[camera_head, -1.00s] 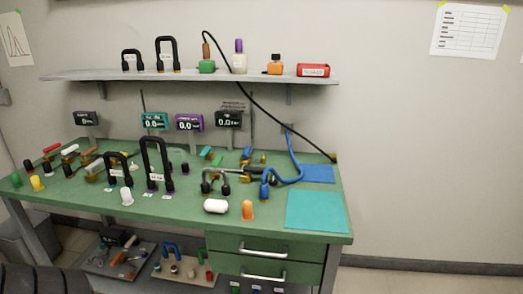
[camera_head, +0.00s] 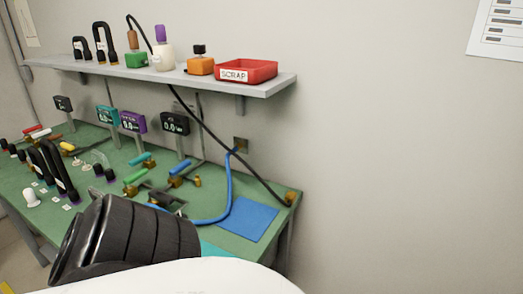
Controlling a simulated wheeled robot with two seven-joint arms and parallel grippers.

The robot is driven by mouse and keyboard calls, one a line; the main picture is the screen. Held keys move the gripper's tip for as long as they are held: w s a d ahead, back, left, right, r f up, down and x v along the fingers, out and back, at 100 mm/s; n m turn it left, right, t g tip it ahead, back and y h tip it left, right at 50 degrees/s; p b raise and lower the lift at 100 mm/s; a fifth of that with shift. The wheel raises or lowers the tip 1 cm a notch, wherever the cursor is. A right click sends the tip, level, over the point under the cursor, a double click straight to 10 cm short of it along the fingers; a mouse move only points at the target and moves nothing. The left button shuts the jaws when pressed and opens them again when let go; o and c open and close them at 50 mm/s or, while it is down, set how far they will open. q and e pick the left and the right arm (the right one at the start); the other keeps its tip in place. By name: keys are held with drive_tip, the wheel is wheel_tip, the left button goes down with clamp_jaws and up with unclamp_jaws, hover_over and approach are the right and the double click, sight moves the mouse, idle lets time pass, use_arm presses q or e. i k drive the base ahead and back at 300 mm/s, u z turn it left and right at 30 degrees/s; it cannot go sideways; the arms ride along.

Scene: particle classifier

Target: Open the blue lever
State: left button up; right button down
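The blue lever (camera_head: 182,167) is a short blue handle on a brass valve at the back of the green bench (camera_head: 110,186), right of a green lever (camera_head: 135,176). It lies in front of the small black display box (camera_head: 175,123) and shows clear of my arm. A black ribbed part of my arm and a white part cover the bottom middle of the view, on the near side of the lever.
A blue hose (camera_head: 229,185) runs from the wall to the bench beside a blue mat (camera_head: 249,221). A black cable (camera_head: 220,153) hangs from the shelf (camera_head: 255,89) to the bench's right end. A red scrap tray (camera_head: 245,72) sits on the shelf. My arm hides the bench front.

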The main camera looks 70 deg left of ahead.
sight(173, 172)
drive_tip(key=i, duration=1.1)
drive_tip(key=u, duration=3.95)
